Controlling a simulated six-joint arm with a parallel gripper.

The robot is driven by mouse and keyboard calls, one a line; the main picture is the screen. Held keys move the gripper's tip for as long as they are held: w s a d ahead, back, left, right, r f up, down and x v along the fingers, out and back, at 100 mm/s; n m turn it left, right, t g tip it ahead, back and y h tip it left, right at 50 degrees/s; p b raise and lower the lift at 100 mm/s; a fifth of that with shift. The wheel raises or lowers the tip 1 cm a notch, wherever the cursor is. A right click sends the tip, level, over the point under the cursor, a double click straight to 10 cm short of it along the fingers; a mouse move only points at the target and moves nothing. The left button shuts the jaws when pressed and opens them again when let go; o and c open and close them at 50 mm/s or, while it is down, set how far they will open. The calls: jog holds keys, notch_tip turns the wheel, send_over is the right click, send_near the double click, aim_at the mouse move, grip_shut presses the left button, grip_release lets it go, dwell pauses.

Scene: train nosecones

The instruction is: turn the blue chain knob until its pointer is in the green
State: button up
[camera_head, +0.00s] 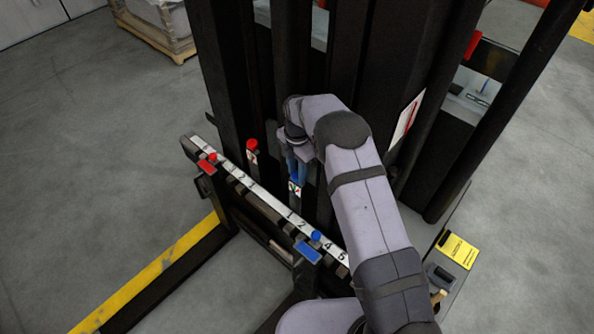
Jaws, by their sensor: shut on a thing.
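The blue chain knob (293,172) is near the middle of the view, on a dark post of the lift mast, and is partly covered by my gripper (291,162). My gripper reaches it from above and is shut on it. Just below the knob is a small white dial plate (295,188) with some green on it. The knob's pointer is too small and too covered to make out, so I cannot tell whether it is in the green.
A red knob (252,145) stands on a similar post to the left. In front runs a numbered white scale bar (265,196) with red (206,163) and blue (308,251) markers. Dark mast columns (378,75) stand close behind my gripper. Open floor lies left.

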jog(key=m+b, duration=0.1)
jog(key=m, duration=0.5)
jog(key=shift+m, duration=0.3)
jog(key=m+b, duration=0.1)
jog(key=m, duration=1.1)
jog(key=shift+m, duration=0.3)
jog(key=m, duration=0.5)
jog(key=shift+m, duration=0.4)
jog(key=o, duration=1.1)
jog(key=shift+c, duration=0.2)
jog(key=shift+r+b, duration=0.15)
jog(key=shift+b, duration=0.15)
